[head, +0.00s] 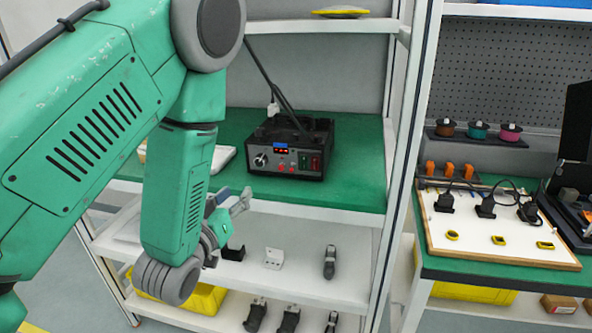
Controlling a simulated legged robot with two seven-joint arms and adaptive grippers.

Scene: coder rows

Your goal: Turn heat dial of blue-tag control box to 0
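The black control box (310,163) sits on the green shelf top, with a small blue tag (283,144) on its front. A silver-grey dial (260,160) is at the left of its front face. Its pointer setting is too small to read. A small red display, red buttons and a red switch are to the right of the dial. My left gripper (234,198) is below and left of the box, in front of the shelf edge and apart from the dial. Its grey fingers look spread and empty. My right gripper is not in view.
White shelf posts (406,150) stand right of the box, and an upper shelf (320,25) is above it. A cable board (492,238) is on the right bench. Green surface right of the box is clear.

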